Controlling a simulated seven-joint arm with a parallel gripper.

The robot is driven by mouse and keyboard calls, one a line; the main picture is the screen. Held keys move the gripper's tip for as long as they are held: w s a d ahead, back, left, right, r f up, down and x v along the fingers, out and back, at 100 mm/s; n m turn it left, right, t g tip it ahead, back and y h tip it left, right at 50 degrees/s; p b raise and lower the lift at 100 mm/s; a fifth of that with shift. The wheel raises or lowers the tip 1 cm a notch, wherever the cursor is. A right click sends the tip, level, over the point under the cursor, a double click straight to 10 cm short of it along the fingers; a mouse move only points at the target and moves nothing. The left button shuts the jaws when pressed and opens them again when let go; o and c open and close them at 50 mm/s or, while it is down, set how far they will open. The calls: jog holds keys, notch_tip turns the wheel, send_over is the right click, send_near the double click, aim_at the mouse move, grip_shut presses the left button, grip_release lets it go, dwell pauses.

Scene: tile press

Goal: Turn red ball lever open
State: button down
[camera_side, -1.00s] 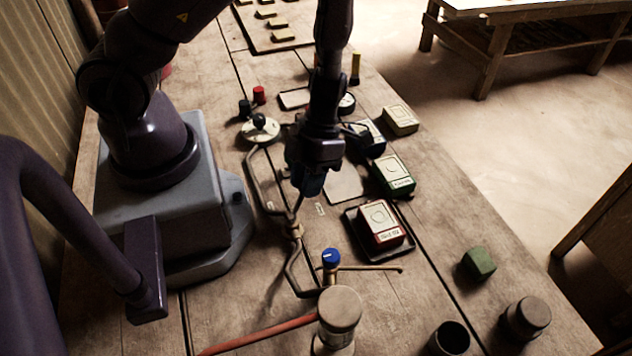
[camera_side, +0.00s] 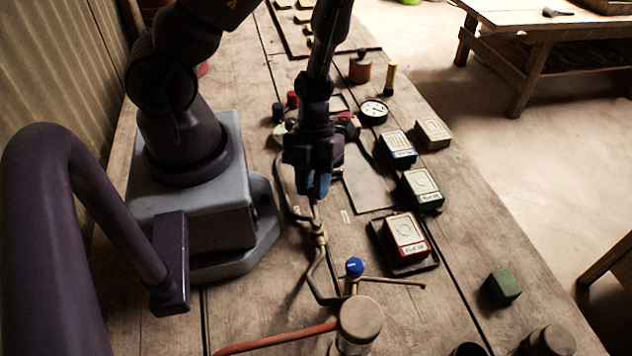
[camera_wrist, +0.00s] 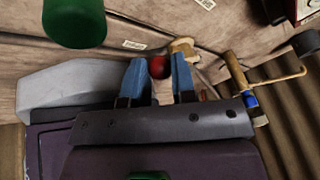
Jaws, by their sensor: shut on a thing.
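The red ball (camera_wrist: 158,67) of the lever sits between my blue fingertips in the wrist view. My gripper (camera_wrist: 159,76) is shut on it; it also shows in the side view (camera_side: 314,187), pointing down over the bent pipe. There the ball is hidden by my fingers. A thin stem runs down from my fingers to a brass-coloured fitting (camera_side: 319,236) on the pipe. The same fitting shows just beyond the ball in the wrist view (camera_wrist: 183,46).
A blue knob (camera_side: 354,266) and a thin brass rod (camera_side: 395,281) stand in front of the fitting. A red-sided block (camera_side: 406,235) on a dark tray, a green-sided block (camera_side: 423,188) and a blue-sided block (camera_side: 398,147) lie to the right. A round gauge (camera_side: 373,110) is behind.

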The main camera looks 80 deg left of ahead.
dwell(0.3)
jog(key=c, duration=0.9)
grip_release()
jog(key=shift+c, duration=0.2)
jog(key=v, duration=1.3)
